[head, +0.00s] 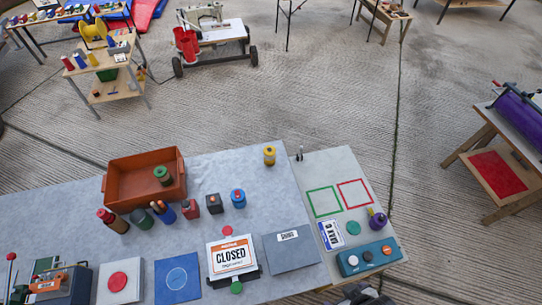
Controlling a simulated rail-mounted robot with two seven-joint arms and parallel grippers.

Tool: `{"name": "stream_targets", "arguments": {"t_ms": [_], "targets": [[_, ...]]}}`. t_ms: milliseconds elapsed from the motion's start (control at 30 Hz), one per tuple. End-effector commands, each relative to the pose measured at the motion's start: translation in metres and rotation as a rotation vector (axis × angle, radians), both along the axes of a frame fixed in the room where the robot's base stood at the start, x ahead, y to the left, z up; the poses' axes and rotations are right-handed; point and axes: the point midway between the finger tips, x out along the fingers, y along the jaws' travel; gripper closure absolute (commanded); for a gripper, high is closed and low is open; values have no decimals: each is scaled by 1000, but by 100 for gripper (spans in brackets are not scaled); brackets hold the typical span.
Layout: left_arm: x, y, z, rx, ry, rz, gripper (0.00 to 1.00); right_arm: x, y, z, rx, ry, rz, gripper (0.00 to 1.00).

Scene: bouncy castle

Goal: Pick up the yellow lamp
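A small yellow upright object with a dark band, which appears to be the yellow lamp (269,155), stands near the far right edge of the grey-covered table (215,165). Nothing touches it. A dark grey part at the bottom edge, right of centre, looks like my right gripper (360,294). It is cut off by the frame, so its fingers cannot be made out, and it is well away from the lamp. My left gripper is not in view.
An orange-brown bin (112,182) holding a green-topped item stands left of the lamp. Several small coloured items line the table's middle. A CLOSED sign (232,257) stands in front. A side panel (312,172) bears green and red squares. The cloth around the lamp is clear.

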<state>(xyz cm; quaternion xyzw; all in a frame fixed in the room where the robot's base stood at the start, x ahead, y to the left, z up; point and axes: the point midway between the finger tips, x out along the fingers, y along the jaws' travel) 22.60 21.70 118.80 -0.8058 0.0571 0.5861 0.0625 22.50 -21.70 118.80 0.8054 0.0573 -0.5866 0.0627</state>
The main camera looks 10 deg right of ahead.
Motion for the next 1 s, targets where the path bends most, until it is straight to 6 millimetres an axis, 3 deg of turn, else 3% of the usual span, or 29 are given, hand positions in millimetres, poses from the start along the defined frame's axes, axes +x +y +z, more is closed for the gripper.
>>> {"name": "stream_targets", "arguments": {"t_ms": [67,1000], "targets": [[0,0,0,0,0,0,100,0,0,0,0,0,0,2],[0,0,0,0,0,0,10,0,0,0,0,0,0,2]]}}
